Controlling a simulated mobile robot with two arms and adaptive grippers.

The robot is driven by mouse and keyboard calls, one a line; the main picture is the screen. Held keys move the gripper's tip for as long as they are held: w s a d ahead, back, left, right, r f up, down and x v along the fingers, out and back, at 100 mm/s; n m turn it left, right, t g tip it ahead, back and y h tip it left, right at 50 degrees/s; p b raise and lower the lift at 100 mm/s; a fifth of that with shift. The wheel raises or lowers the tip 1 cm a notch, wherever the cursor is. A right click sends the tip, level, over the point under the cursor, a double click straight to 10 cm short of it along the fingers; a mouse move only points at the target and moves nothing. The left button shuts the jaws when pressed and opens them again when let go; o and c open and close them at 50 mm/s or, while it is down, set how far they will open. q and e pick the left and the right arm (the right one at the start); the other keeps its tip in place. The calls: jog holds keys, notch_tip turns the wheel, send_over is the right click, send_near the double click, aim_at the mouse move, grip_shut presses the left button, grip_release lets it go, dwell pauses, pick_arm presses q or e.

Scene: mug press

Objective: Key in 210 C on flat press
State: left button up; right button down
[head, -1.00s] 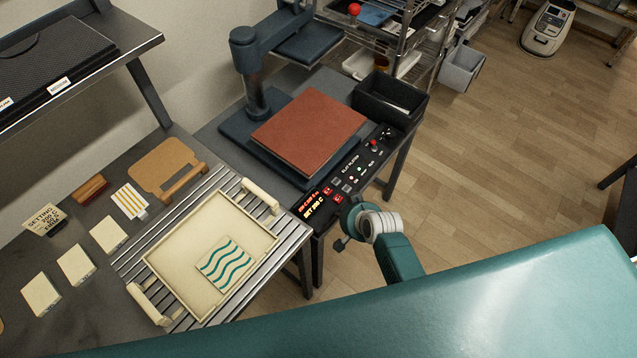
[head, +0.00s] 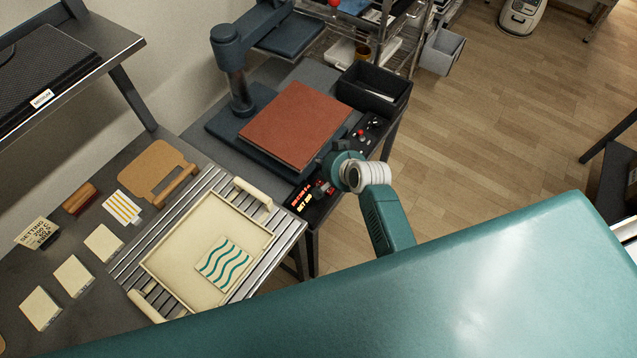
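The flat press stands at the upper middle, with a red-brown pad (head: 296,124) on its dark blue base and its upper plate (head: 291,34) swung away to the back. Its control panel (head: 305,204) runs along the front edge, with a lit red and yellow display; the figures are too small to read surely. My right gripper (head: 329,170) is over the middle of the panel and hides several of its buttons. Its fingers are mostly hidden behind the wrist, so I cannot tell open from shut, or whether it touches a button. My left gripper is out of view.
A cream tray (head: 158,262) with a wavy-patterned tile (head: 222,263) sits on a slatted rack at the left. A setting card (head: 38,232) and several cream blocks stand beyond it. A black bin (head: 373,90) stands right of the press. The wooden floor at right is open.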

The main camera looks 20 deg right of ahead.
notch_tip(320, 180, down, 6)
jog(key=b, duration=0.6)
jog(key=shift+f, duration=0.25)
notch_tip(320, 180, down, 2)
jog(key=shift+b, duration=0.8)
jog(key=shift+f, duration=0.1)
jog(key=shift+f, duration=0.4)
jog(key=shift+f+b, duration=0.3)
jog(key=shift+f, duration=0.15)
dwell(0.6)
jog(key=shift+r+p, duration=0.9)
jog(key=shift+p, duration=0.15)
